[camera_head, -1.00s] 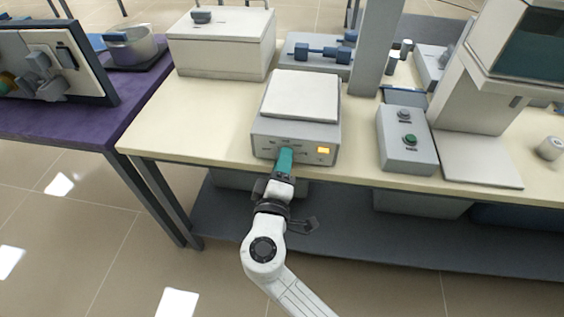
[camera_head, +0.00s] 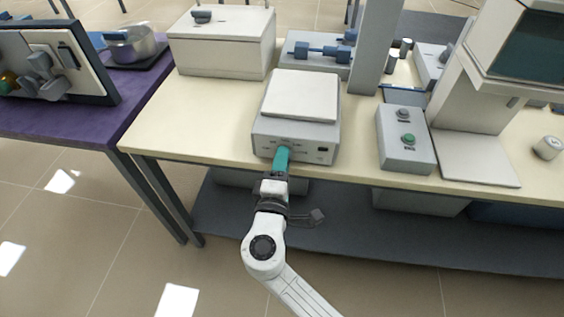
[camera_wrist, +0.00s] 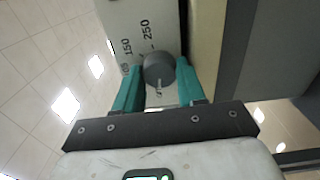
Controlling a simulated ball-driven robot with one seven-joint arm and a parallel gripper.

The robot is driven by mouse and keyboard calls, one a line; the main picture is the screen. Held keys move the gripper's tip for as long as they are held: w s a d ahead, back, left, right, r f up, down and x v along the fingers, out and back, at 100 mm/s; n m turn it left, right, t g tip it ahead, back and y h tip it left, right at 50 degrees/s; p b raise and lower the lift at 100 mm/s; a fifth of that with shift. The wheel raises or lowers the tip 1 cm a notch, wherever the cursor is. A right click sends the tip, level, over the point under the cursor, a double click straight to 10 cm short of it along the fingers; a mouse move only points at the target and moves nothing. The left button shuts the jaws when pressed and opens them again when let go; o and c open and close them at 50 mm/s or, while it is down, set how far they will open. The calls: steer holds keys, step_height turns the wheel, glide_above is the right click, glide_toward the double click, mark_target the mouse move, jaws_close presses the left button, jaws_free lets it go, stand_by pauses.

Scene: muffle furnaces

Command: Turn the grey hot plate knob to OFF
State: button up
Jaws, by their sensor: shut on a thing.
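The hot plate (camera_head: 316,131) is a grey box with a white square top, at the front edge of the cream bench. Its small front display (camera_head: 323,149) is dark. In the wrist view, the grey round knob (camera_wrist: 158,69) sits between my green fingers, with the printed numbers 150 and 250 beside it on the panel (camera_wrist: 170,20). My gripper (camera_head: 283,151) reaches the front panel from below and is shut on the knob. It also shows in the wrist view (camera_wrist: 159,80). In the head view, the fingers hide the knob, and I cannot read an OFF mark.
A grey control box (camera_head: 406,152) with a green button stands to the right. A white lidded box (camera_head: 222,50) is behind on the left, and a blue-handled device (camera_head: 318,58) is behind the hot plate. A dark shelf (camera_head: 350,232) runs under the bench.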

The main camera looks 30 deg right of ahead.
steer(key=shift+f, duration=0.1)
steer(key=o, duration=0.8)
steer(key=shift+s+a, duration=0.1)
steer(key=v, duration=1)
steer(key=shift+s+a, duration=0.2)
steer(key=shift+s, duration=0.1)
